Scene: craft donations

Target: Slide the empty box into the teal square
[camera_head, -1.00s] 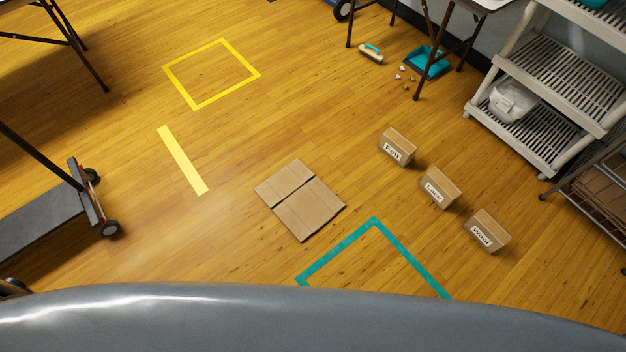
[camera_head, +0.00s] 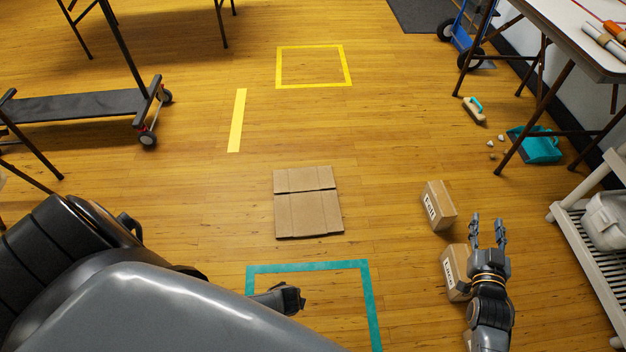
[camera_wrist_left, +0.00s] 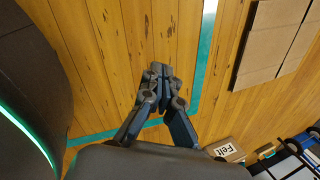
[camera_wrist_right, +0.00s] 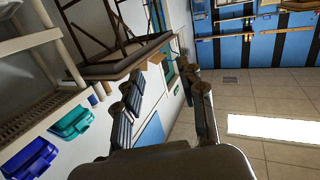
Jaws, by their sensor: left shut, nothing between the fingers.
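A brown cardboard piece (camera_head: 308,212) with a seam across its top lies on the wood floor and looks nearly flat; I see no label on it. It also shows in the left wrist view (camera_wrist_left: 270,45). The teal square (camera_head: 310,266) is taped just below it, apart from it, and its near part is hidden by my body. My left gripper (camera_wrist_left: 158,72) is shut and empty, over the square's area; in the head view it shows partly near the square's far edge. My right gripper (camera_head: 488,222) is open and empty, over the labelled boxes' side.
A Felt box (camera_head: 440,205) and another labelled box (camera_head: 453,270) stand right of the square, the latter partly behind my right gripper. A yellow square (camera_head: 346,66) and yellow strip (camera_head: 237,120) lie farther off. A flat cart (camera_head: 80,104) stands left, a shelf (camera_head: 590,250) right.

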